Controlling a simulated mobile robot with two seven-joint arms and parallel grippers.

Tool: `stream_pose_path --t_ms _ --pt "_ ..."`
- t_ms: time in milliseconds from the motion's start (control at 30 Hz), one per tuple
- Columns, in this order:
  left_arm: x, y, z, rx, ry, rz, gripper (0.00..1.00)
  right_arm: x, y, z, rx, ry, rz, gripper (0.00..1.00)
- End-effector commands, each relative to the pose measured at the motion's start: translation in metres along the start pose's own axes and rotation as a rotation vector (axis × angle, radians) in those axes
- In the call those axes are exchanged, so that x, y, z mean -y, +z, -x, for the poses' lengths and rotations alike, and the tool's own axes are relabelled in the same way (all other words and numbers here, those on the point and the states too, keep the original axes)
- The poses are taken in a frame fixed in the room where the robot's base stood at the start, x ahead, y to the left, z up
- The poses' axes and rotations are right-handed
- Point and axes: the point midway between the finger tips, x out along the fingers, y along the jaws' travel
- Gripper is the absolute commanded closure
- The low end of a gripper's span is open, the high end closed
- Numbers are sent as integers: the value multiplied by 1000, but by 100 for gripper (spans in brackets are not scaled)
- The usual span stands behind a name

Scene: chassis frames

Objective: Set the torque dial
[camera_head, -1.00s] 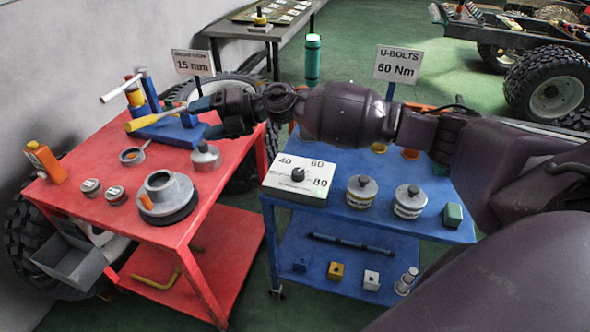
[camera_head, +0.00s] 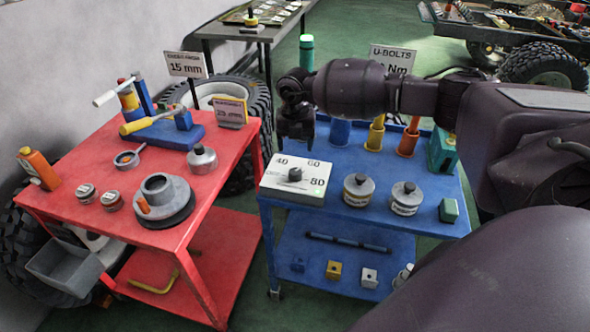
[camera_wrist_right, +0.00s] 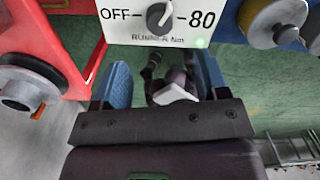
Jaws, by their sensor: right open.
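The torque dial is a white box (camera_head: 307,193) on the near left corner of the blue cart's top, with a dark round knob (camera_head: 295,174) and the marks 40, 60 and 80. In the right wrist view the knob (camera_wrist_right: 159,18) sits between OFF and 80, with a small green light below right; I cannot tell its exact setting. My right gripper (camera_head: 295,136) hangs pointing down, above and behind the box. In the right wrist view its blue fingers (camera_wrist_right: 163,78) are apart and empty, with the knob beyond their tips. My left gripper is not in view.
A U-BOLTS sign (camera_head: 392,59) behind the blue cart (camera_head: 335,229) is partly hidden by my right arm. Two lidded tins (camera_head: 358,190) (camera_head: 407,198) and a green block (camera_head: 448,210) stand right of the dial.

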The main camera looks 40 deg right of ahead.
Motion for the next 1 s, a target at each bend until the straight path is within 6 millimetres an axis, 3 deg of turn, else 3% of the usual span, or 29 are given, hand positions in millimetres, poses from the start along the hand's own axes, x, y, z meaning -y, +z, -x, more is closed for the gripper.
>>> stream_pose_path --t_ms 500,700,1000 --pt "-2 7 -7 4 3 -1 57 0 -1 -83 -4 0 1 32" --pt "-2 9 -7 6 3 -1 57 -1 -1 -95 -2 2 2 32" --pt "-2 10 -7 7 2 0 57 0 -1 -97 -2 2 2 32"
